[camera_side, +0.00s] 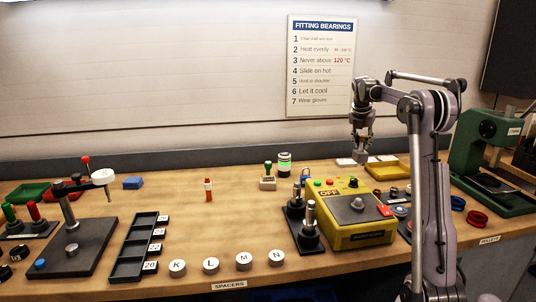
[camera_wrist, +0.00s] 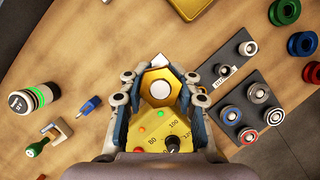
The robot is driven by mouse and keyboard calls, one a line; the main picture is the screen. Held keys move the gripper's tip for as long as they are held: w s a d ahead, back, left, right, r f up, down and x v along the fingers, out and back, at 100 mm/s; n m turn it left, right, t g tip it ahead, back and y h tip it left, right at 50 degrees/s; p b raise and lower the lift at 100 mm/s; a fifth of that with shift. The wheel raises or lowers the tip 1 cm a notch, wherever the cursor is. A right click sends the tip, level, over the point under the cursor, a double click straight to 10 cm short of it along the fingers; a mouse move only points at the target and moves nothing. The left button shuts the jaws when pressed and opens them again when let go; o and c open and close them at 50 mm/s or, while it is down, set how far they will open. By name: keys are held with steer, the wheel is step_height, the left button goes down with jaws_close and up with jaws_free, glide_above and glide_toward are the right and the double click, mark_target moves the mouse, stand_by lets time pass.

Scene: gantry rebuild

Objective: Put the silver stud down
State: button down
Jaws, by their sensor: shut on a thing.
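My gripper (camera_side: 361,146) is up in the air above the back of the yellow heater box (camera_side: 345,232). It is shut on a piece with a gold hexagonal part and a pale silver round centre (camera_wrist: 160,89), which I take as the silver stud. In the side view a small grey end shows below the fingers, apart from the box and bench. In the wrist view the blue-lined fingers flank the piece, and the box's dial face (camera_wrist: 160,138) shows below it. The fingers hide part of the piece.
Two silver posts on black bases (camera_side: 310,240) stand left of the box. A black spacer tray (camera_side: 128,262) and round lettered spacers (camera_side: 211,265) lie further left. A yellow tray (camera_side: 388,170) is behind. The wooden bench (camera_side: 240,215) is clear at centre-left.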

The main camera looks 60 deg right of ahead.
steer(key=shift+s+d+f, duration=0.1)
steer(key=shift+w+a+f, duration=0.25)
steer(key=shift+w+f, duration=1.55)
steer(key=shift+w, duration=0.05)
steer(key=shift+w+a+f, duration=0.25)
steer(key=shift+w+f, duration=1.5)
steer(key=shift+w, duration=0.1)
steer(key=shift+w+a+f, duration=0.25)
steer(key=shift+w+f, duration=1.55)
steer(key=shift+w, duration=0.05)
steer(key=shift+f, duration=0.15)
steer(key=c, duration=1)
jaws_free()
steer(key=shift+o, duration=0.2)
